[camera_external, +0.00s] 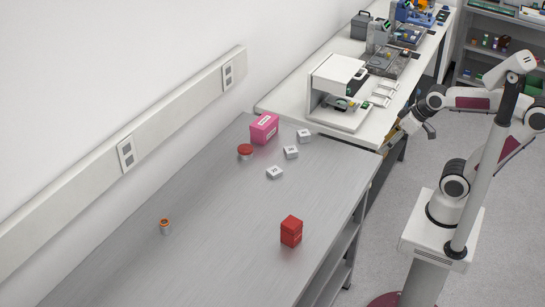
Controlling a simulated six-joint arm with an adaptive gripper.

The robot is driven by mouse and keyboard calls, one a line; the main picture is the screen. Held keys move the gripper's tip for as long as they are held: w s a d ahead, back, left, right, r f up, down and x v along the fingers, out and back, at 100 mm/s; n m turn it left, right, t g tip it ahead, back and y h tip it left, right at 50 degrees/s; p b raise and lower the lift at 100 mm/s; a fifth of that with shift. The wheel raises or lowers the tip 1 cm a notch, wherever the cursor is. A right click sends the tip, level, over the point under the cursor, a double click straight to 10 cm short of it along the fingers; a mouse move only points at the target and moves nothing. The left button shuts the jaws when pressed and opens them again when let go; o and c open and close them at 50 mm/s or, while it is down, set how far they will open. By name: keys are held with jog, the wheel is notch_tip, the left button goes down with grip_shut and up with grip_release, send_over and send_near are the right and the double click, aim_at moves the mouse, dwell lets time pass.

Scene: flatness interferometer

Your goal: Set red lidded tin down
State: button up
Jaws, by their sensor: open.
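A red box-shaped tin with a lid (291,231) stands upright on the grey metal table (225,225), near its right edge. A round, low container with a red lid (246,151) stands farther back on the same table. My gripper (391,144) is at the right, by the near end of the white bench, well apart from both red things. It is small in the picture and looks open and empty. Its fingertips are hard to make out.
A pink box (264,128) and three white labelled blocks (291,152) are at the table's far end. An orange-capped jar (165,227) stands at left. A white instrument (337,90) is on the bench (290,90). The table's middle is clear.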

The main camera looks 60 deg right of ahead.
jog(key=shift+g+h, duration=0.3)
jog(key=shift+g, duration=0.1)
jog(key=s, duration=0.2)
jog(key=s+d+f, duration=0.1)
jog(key=s, duration=0.2)
jog(key=shift+s+d+f, duration=0.2)
jog(key=shift+s+d, duration=0.05)
jog(key=shift+s, duration=0.05)
dwell(0.6)
